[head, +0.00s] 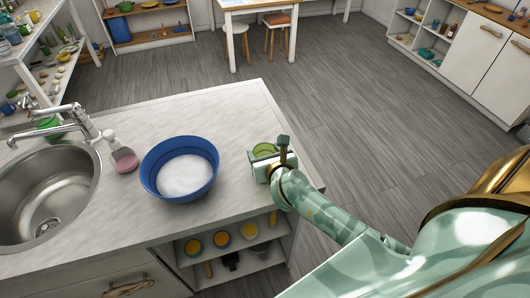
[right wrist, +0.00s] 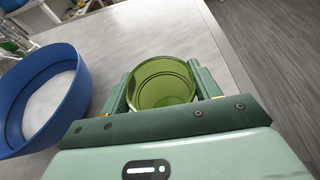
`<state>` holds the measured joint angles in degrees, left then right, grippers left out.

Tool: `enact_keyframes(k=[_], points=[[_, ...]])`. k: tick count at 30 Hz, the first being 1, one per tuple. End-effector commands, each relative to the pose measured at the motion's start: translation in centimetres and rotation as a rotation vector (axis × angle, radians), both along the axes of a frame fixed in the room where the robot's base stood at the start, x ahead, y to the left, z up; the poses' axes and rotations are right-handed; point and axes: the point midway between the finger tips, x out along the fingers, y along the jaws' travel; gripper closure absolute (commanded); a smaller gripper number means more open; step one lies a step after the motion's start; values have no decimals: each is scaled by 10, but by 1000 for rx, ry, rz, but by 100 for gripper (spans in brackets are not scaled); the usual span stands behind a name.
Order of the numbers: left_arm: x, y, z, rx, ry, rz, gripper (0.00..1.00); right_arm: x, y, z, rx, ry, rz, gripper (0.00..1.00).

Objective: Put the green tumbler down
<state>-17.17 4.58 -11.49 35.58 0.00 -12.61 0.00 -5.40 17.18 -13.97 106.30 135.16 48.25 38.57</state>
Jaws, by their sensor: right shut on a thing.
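The green tumbler (right wrist: 160,85) is see-through and sits between the two fingers of my right gripper in the right wrist view. Its open rim faces the camera. In the head view the green tumbler (head: 264,150) shows only in part behind my right gripper (head: 266,160), at the right end of the counter (head: 230,108). My right gripper is shut on it. The tumbler's base is hidden, so I cannot tell whether it touches the counter top. My left gripper is not in view.
A blue basin (head: 152,183) with white contents stands on the counter left of my gripper. A soap bottle (head: 123,157) and a steel sink (head: 45,190) are further left. The counter's right edge is close to my gripper. Bare counter lies behind the basin.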

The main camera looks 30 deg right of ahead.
Motion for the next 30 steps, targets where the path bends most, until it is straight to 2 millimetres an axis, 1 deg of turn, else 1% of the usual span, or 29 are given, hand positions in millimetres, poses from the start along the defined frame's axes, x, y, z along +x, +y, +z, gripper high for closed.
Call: enact_keyframes(k=[1,2,3,4,11,14,17,20,24,27,30], points=[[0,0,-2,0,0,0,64,0,0,-2,-1,-1,0,81],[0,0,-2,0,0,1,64,0,0,-2,-1,0,0,33],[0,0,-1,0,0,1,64,0,0,-2,-1,0,0,22],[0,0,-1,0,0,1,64,0,0,-2,-1,0,0,16],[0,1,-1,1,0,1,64,0,0,-2,-1,0,0,16],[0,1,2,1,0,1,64,-1,0,3,0,0,0,16],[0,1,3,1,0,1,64,-13,3,6,1,2,1,16],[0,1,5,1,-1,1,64,-32,8,14,1,2,1,16],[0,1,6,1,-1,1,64,-64,16,27,0,3,1,16],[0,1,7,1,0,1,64,-83,20,35,1,3,1,16],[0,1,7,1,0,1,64,-97,24,40,0,2,1,16]])
